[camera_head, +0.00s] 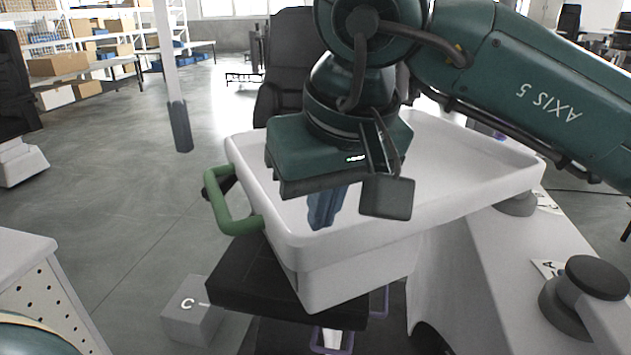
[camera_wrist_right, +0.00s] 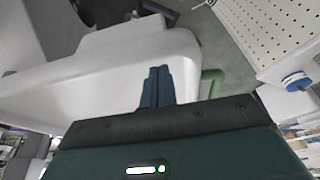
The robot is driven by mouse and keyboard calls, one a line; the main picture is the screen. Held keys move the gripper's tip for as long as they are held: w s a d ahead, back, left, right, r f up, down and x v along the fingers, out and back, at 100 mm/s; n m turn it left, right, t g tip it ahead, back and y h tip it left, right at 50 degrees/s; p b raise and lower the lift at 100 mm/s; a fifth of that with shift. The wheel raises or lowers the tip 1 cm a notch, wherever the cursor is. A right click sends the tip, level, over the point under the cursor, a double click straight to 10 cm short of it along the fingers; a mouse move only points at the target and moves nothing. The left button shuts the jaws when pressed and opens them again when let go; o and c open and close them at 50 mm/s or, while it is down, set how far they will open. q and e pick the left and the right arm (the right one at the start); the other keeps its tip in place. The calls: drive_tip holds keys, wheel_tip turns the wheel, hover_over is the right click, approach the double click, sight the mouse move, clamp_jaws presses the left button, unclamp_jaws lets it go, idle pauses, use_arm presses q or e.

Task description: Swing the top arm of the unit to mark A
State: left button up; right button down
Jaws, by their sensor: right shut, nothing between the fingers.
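A white tray (camera_head: 470,150) with a green handle (camera_head: 216,205) on its left side fills the middle of the head view. I cannot tell how it joins the unit's top arm. My right gripper (camera_head: 322,222) hangs over the tray's front part, to the right of the handle and apart from it. Its blue fingers are together and empty. In the right wrist view the fingers (camera_wrist_right: 157,88) point at the white tray wall (camera_wrist_right: 60,92), with the green handle (camera_wrist_right: 212,82) to their right. My left gripper is not in view. No letter A is clearly readable.
A grey block marked C (camera_head: 192,312) sits below left of the tray, beside a dark slab (camera_head: 262,280). Dark round knobs (camera_head: 597,277) and partly hidden label cards (camera_head: 549,269) are at right. A perforated white cabinet (camera_head: 45,290) stands at lower left. Open floor lies left.

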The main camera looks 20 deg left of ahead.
drive_tip(key=shift+s+d, duration=0.35)
drive_tip(key=shift+d, duration=0.1)
drive_tip(key=shift+d, duration=0.2)
use_arm(q)
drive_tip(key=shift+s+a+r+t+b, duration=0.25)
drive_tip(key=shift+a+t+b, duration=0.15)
drive_tip(key=shift+b, duration=0.6)
use_arm(e)
drive_tip(key=s+d+n, duration=0.1)
drive_tip(key=s+d, duration=0.2)
drive_tip(key=d, duration=0.3)
drive_tip(key=shift+d+n, duration=0.3)
drive_tip(key=shift+d, duration=0.1)
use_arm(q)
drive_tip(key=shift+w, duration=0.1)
use_arm(e)
drive_tip(key=shift+a, duration=0.1)
